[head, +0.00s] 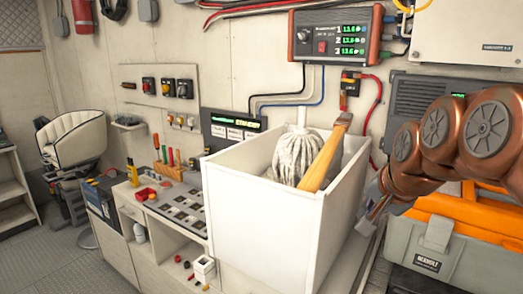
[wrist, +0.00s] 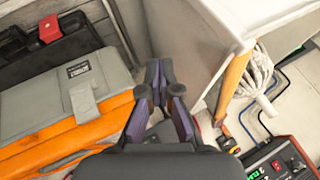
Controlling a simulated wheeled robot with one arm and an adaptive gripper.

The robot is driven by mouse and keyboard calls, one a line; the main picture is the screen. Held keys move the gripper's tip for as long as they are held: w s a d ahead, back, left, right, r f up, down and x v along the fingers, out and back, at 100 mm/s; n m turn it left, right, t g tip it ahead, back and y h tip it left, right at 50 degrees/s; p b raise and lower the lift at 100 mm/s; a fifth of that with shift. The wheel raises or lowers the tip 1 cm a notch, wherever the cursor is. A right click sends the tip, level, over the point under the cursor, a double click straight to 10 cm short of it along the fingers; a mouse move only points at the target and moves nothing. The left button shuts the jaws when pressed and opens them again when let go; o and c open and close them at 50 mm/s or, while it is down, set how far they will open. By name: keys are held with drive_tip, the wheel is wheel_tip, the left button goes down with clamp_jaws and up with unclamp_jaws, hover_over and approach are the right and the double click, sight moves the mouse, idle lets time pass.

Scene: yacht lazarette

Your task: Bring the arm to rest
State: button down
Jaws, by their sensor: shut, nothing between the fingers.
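My gripper (wrist: 159,72) is shut and empty in the wrist view, its two dark fingertips together. In the head view my copper-coloured arm comes in from the right, and its end (head: 374,208) hangs low beside the right wall of a white bin. The bin (head: 262,232) also shows in the wrist view (wrist: 185,45), just right of the fingers. I cannot tell how wide the gap between them is. A grey and orange toolbox (head: 428,238) stands right of my gripper; in the wrist view it lies to the left (wrist: 75,95).
A mop head (head: 297,155) and a wooden handle (head: 325,160) stick out of the bin. A power unit (head: 335,35) with cables hangs on the wall above. A counter with switches (head: 175,207) and a white seat (head: 75,140) stand left. Free floor (head: 55,250) shows front left.

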drive_tip(key=s+a+f+n+g, duration=0.1)
drive_tip(key=s+f+n+g, duration=0.3)
drive_tip(key=s+f, duration=0.6)
drive_tip(key=s+a+f+n+g, duration=0.1)
drive_tip(key=s+f+n+g, duration=0.3)
drive_tip(key=s+f, duration=0.7)
drive_tip(key=s+g, duration=0.1)
drive_tip(key=s, duration=0.5)
drive_tip(key=shift+a+h, duration=0.35)
drive_tip(key=shift+h, duration=0.05)
drive_tip(key=c, duration=1.8)
unclamp_jaws()
drive_tip(key=shift+f, duration=0.1)
drive_tip(key=shift+c, duration=0.2)
